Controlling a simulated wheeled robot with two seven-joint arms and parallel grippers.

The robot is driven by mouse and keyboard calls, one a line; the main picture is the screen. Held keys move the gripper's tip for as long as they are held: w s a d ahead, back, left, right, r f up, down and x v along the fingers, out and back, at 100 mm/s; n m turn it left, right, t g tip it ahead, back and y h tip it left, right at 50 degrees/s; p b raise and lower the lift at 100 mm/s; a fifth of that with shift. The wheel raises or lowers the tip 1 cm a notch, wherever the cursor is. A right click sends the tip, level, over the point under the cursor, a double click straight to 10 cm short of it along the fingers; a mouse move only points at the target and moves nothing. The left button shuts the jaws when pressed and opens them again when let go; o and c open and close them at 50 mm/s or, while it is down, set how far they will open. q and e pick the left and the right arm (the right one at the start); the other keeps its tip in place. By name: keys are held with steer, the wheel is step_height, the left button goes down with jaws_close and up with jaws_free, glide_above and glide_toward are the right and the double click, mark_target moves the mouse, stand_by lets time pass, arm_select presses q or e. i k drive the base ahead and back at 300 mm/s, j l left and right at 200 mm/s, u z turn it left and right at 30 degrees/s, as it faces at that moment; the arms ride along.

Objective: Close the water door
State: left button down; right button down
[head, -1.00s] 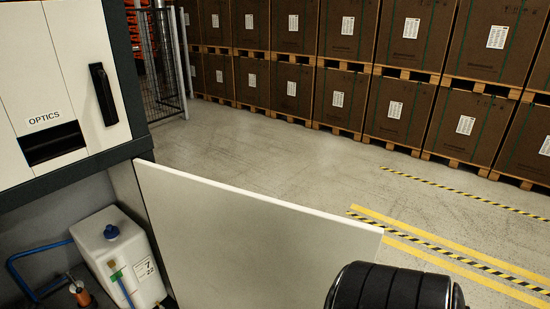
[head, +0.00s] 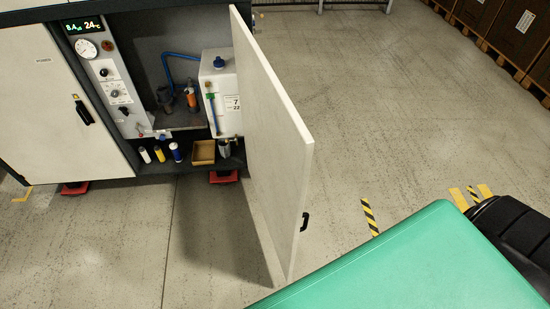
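The water door (head: 270,140) is a pale panel hinged at the right side of the machine's lower compartment. It stands wide open, swung out toward me. A small black handle (head: 305,221) sits on its outer face near the free edge. Inside the open compartment are a white water tank (head: 220,97) with a blue cap and a blue hose. Neither of my grippers shows in the head view. A black rounded part of mine shows at the right edge, apart from the door.
A green surface (head: 420,270) fills the lower right, close to the door's free edge. A closed white door (head: 50,100) is at the left. Small bottles and a tan box (head: 203,152) sit on the compartment floor. Concrete floor (head: 400,110) is clear to the right.

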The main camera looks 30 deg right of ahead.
mark_target(280, 146)
steer(key=l+u, duration=0.1)
steer(key=l, duration=0.65)
steer(key=k+l, duration=0.1)
steer(key=l, duration=0.6)
steer(key=l+u, duration=0.15)
steer(key=l, duration=0.6)
